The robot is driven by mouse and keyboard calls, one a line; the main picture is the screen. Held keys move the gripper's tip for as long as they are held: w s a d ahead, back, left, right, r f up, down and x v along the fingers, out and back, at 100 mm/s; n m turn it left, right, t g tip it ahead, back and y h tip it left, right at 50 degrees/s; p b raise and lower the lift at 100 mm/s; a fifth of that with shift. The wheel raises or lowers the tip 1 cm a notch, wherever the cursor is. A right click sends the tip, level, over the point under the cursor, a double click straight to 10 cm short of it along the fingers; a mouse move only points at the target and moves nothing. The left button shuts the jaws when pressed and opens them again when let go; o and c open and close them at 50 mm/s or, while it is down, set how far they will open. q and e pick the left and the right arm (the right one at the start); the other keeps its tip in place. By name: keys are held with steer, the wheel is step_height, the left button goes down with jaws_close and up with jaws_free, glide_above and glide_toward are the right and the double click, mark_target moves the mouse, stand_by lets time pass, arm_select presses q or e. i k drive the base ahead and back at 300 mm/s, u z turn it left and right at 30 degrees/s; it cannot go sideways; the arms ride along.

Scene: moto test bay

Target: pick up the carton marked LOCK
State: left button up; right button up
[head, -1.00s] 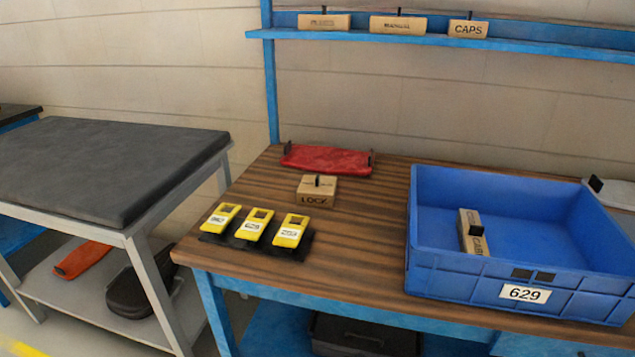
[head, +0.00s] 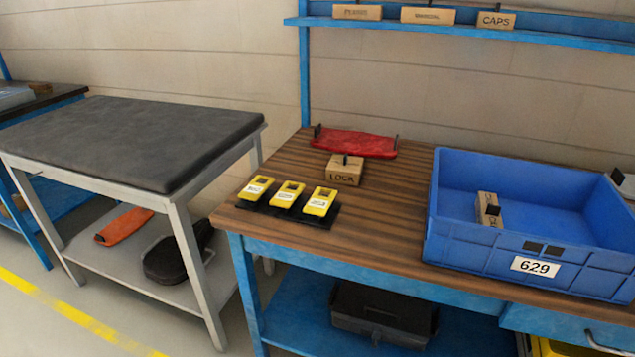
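The carton marked LOCK (head: 344,171) is a small tan box with a dark upright tab on top. It sits on the brown wooden workbench (head: 390,215), between the red tray-like item (head: 356,143) behind it and several yellow tags in front. Its label faces me. Neither of my grippers shows in the head view.
Yellow devices (head: 288,195) lie on a black mat at the bench's front left. A blue crate (head: 470,250) marked 629 stands at the right, holding another carton (head: 488,209). A shelf (head: 450,30) with labelled cartons runs above. A grey padded table (head: 130,140) stands left.

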mark_target(344, 169)
steer(key=u, duration=0.2)
steer(key=k, duration=0.75)
steer(key=u, duration=1.5)
steer(key=i, duration=1.15)
steer(key=z, duration=0.9)
steer(key=i, duration=0.85)
steer(key=z, duration=0.95)
